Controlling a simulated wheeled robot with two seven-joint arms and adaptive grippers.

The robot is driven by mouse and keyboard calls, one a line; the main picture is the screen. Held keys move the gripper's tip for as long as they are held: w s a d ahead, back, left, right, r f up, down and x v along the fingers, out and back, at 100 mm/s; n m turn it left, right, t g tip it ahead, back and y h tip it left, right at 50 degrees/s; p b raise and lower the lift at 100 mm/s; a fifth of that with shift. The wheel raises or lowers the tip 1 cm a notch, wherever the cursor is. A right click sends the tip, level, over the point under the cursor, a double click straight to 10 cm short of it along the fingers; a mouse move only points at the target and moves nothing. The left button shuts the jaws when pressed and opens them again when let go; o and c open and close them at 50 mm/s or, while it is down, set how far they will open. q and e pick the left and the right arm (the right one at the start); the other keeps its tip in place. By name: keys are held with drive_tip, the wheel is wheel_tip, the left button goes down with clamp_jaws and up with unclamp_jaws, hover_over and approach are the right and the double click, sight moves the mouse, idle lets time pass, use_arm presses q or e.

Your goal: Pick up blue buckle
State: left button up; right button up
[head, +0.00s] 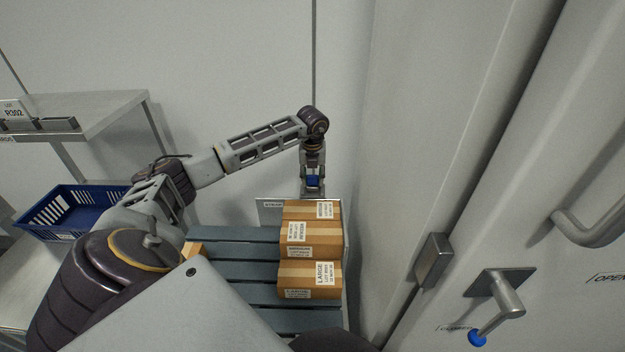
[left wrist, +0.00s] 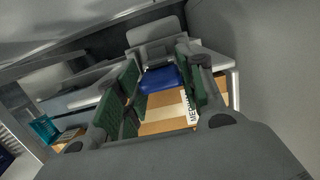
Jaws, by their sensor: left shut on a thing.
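The blue buckle (head: 313,181) shows as a small blue patch between the fingers of my left gripper (head: 313,186), just above the back edge of the stacked cartons. In the left wrist view the blue buckle (left wrist: 160,78) lies between the green-padded fingers of my left gripper (left wrist: 162,88). The gripper is shut on it. The fingers hide the sides of the buckle. My right gripper is not in view.
Brown cartons (head: 309,273) stand on a grey slatted pallet (head: 240,252) below the gripper. A blue basket (head: 62,208) is on the shelf at the left. A wall and a door with a lever handle (head: 505,294) close off the right side.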

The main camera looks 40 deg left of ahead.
sight(312, 175)
use_arm(q)
wheel_tip(312, 175, up, 10)
drive_tip(key=shift+f, duration=0.25)
drive_tip(key=shift+f, duration=0.1)
idle(0.7)
